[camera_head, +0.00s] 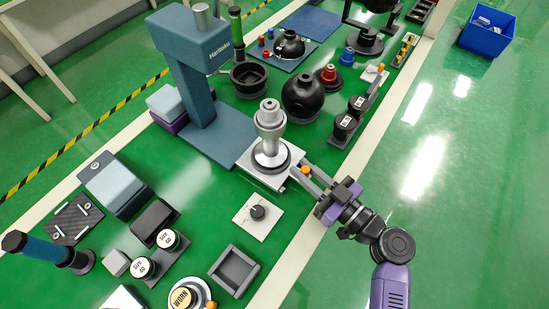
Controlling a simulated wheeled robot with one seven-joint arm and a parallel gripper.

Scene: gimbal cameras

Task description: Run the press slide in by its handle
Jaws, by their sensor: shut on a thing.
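The press (196,110) is a tall blue column on a blue base, with an overhanging head. Its slide (247,165) is a pale square plate in front of the base. The slide carries a grey stepped metal part (270,125) that stands upright on a dark ring, outside the space under the head. The handle (306,169) shows as an orange knob at the slide's right edge. My gripper (304,174) reaches in from the lower right and is shut on the handle. Its fingers partly hide the handle.
A small white plate with a black knob (258,212) lies just in front of the slide. A grey open tray (234,270) is at the front. Black round parts (303,97) stand behind the slide, with labelled black cylinders (345,125) to the right.

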